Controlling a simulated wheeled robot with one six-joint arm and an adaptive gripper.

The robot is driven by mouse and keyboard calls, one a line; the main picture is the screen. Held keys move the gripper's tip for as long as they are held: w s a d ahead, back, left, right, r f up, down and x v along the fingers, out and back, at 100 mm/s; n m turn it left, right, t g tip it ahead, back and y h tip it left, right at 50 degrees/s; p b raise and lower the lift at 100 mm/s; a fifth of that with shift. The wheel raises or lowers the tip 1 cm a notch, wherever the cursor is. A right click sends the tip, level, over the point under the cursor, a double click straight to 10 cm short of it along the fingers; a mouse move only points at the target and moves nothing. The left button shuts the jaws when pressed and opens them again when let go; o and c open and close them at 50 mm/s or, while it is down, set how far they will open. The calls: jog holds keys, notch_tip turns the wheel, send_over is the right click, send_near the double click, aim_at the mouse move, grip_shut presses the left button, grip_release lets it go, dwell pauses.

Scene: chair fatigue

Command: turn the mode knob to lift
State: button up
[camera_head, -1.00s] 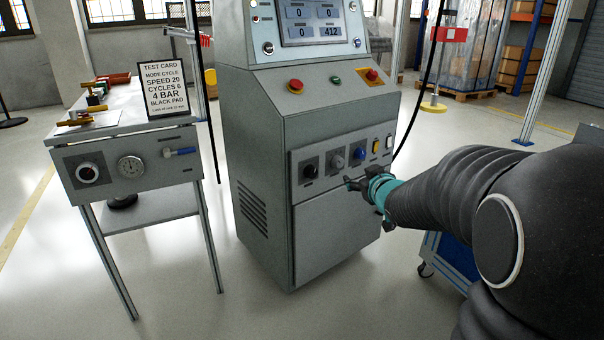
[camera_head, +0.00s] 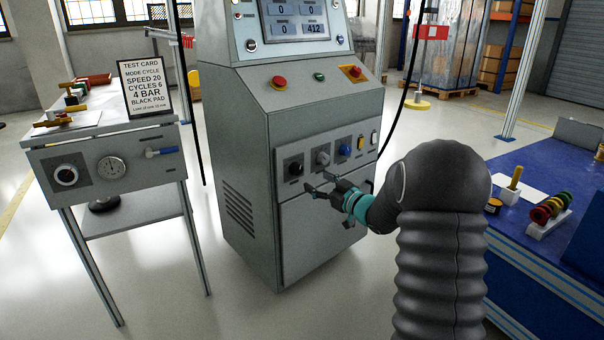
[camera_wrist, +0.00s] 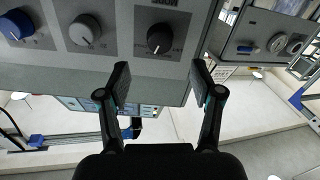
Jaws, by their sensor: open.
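The machine's front panel carries a black knob (camera_head: 294,167), a grey knob (camera_head: 322,158) and a blue knob (camera_head: 345,149) in a row.
Yellow and white switches (camera_head: 374,138) sit right of the blue knob. Red buttons (camera_head: 279,83) are on the sloped console above. A side table (camera_head: 105,140) with a gauge and test card stands left. A blue table (camera_head: 540,185) with small parts is at right.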

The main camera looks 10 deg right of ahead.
aim_at(300, 171)
jog(key=x, duration=0.8)
jog(key=shift+w, duration=0.1)
jog(key=c, duration=1.1)
